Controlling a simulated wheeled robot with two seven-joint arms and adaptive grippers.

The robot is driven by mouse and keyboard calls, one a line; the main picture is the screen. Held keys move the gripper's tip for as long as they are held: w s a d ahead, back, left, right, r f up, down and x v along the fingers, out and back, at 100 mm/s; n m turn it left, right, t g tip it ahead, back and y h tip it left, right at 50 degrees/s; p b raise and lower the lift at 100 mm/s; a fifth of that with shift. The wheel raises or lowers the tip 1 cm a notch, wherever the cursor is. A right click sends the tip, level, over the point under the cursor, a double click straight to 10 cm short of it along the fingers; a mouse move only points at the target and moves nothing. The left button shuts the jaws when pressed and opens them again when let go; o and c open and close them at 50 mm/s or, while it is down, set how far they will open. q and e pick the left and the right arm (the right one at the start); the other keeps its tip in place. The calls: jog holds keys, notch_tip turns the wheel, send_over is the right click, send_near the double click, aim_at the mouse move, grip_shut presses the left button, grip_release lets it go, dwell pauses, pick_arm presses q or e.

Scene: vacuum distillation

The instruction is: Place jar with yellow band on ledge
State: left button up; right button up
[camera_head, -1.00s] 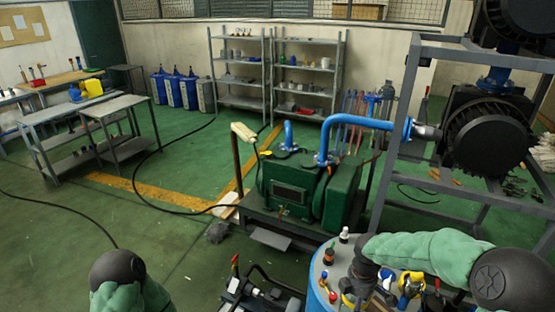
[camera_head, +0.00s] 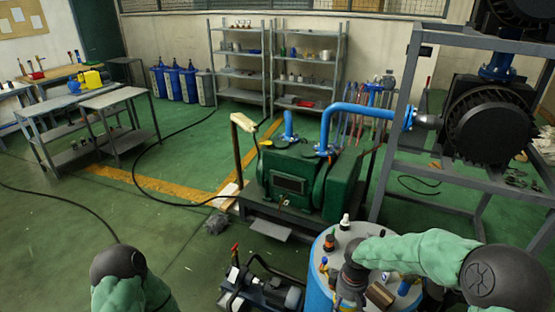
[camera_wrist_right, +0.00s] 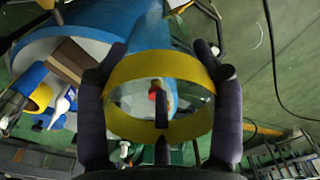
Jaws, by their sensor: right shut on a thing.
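The jar with the yellow band (camera_wrist_right: 160,61) fills the middle of the right wrist view. It is clear, with a broad yellow ring, and I see through it. My right gripper (camera_wrist_right: 161,50) is shut on it, one dark finger on each side. In the head view my right gripper (camera_head: 350,287) points down over the round blue tank (camera_head: 315,287); the jar cannot be made out there. My left arm shows at the lower left of the head view, but its gripper is out of frame. I cannot tell which surface is the ledge.
On the tank top stand an orange-and-dark bottle (camera_head: 329,243), a black-and-white bottle (camera_head: 345,222) and a brown block (camera_head: 380,295), close to my right gripper. A green pump (camera_head: 300,182) stands behind. A grey metal frame (camera_head: 400,140) rises at the right. Open floor lies left.

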aim_at(340, 311)
jog(key=f+m, duration=0.1)
jog(key=a+f+m+b, duration=0.1)
jog(key=f+m, duration=0.1)
jog(key=m, duration=0.1)
jog(key=shift+s+a+f+b, duration=0.1)
jog(key=shift+s+a+b, duration=0.1)
jog(key=shift+s+b, duration=0.2)
jog(key=shift+s+a+f+m+b, duration=0.2)
jog(key=shift+f+m, duration=0.2)
jog(key=shift+m, duration=0.4)
jog(key=shift+s+a+f+m+b, duration=0.1)
jog(key=shift+a+f+m+b, duration=0.2)
jog(key=shift+m, duration=0.5)
jog(key=shift+d, duration=0.1)
